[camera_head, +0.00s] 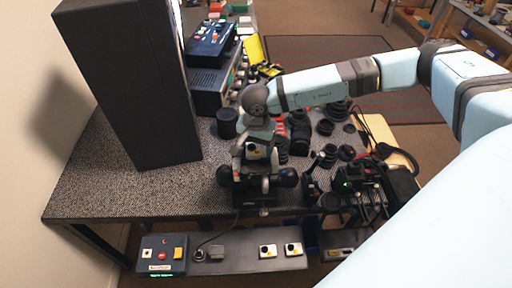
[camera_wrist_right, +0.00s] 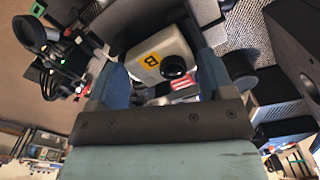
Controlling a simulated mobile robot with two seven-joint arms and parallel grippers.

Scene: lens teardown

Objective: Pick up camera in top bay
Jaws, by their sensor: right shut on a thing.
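A small pale camera (camera_wrist_right: 150,48) with a yellow "B" label and a black round lens sits between the two blue-grey fingers of my right gripper (camera_wrist_right: 162,82) in the wrist view. The camera is just above a black stand (camera_head: 250,192) with round knobs on both sides. The gripper is shut on the camera. Whether the camera still touches the stand is hard to tell. My left gripper is not in view.
A tall dark cabinet (camera_head: 130,85) stands at the left of the speckled table (camera_head: 95,190). Black lens parts and a dark rig (camera_head: 360,190) crowd the right side.

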